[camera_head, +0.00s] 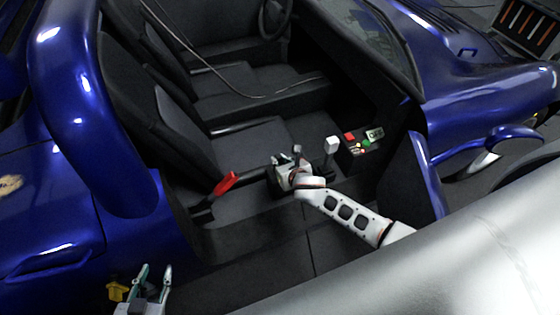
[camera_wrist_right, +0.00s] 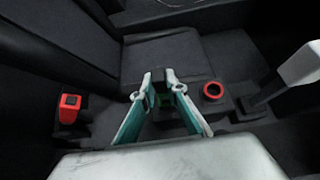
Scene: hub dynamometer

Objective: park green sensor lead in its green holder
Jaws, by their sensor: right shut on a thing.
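My right gripper (camera_head: 290,160) is over the car's centre console, low between the seat and the white-knobbed lever. In the right wrist view its teal-lined fingers (camera_wrist_right: 160,78) come together on a small dark piece (camera_wrist_right: 160,88), with a hint of green at its lower part. I cannot tell whether this piece is the green sensor lead. My left gripper (camera_head: 152,284) is at the lower left, outside the car, with its fingers apart and nothing seen between them.
A red ring (camera_wrist_right: 213,91) lies close by. A panel with coloured buttons (camera_head: 362,142) is beyond. A yellow part (camera_head: 118,291) is beside my left gripper.

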